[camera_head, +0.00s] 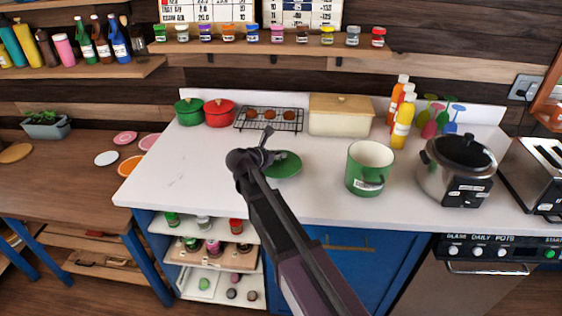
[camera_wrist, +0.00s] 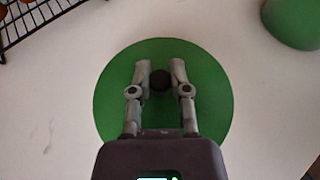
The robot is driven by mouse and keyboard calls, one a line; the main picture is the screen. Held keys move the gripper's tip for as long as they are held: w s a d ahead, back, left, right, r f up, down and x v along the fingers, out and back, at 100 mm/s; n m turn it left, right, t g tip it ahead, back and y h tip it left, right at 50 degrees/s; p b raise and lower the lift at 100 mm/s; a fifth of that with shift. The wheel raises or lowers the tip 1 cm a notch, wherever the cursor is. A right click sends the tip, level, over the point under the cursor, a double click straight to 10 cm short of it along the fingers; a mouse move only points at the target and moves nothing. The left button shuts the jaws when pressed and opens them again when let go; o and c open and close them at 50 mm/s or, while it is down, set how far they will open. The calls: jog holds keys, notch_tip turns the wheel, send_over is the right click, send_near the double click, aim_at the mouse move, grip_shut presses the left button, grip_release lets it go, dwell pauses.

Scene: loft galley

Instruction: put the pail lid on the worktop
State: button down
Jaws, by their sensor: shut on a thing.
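The pail lid (camera_head: 285,165) is a flat green disc over the white worktop (camera_head: 210,185). In the wrist view the pail lid (camera_wrist: 115,85) fills the middle, with its dark knob (camera_wrist: 160,80) between my fingertips. My gripper (camera_wrist: 160,78) is shut on this knob. In the head view my gripper (camera_head: 266,150) is at the left edge of the lid and partly covers it. I cannot tell whether the lid touches the worktop or hovers just above it. The green pail (camera_head: 368,170) stands open, without a lid, to the right.
A wire rack (camera_head: 270,120) with brown round items and a cream bread box (camera_head: 340,115) stand behind. Red (camera_head: 219,112) and green (camera_head: 188,111) pots are at the back left. A steel cooker (camera_head: 456,170) is at the right. The worktop's left front is clear.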

aim_at(276, 161)
jog(key=shift+w+a, duration=0.25)
jog(key=shift+w, duration=0.2)
jog(key=shift+w+f+b, duration=0.1)
jog(key=shift+f+b, duration=0.25)
notch_tip(276, 161, down, 3)
jog(key=b, duration=0.3)
jog(key=shift+f, duration=0.1)
jog(key=c, duration=0.6)
grip_release()
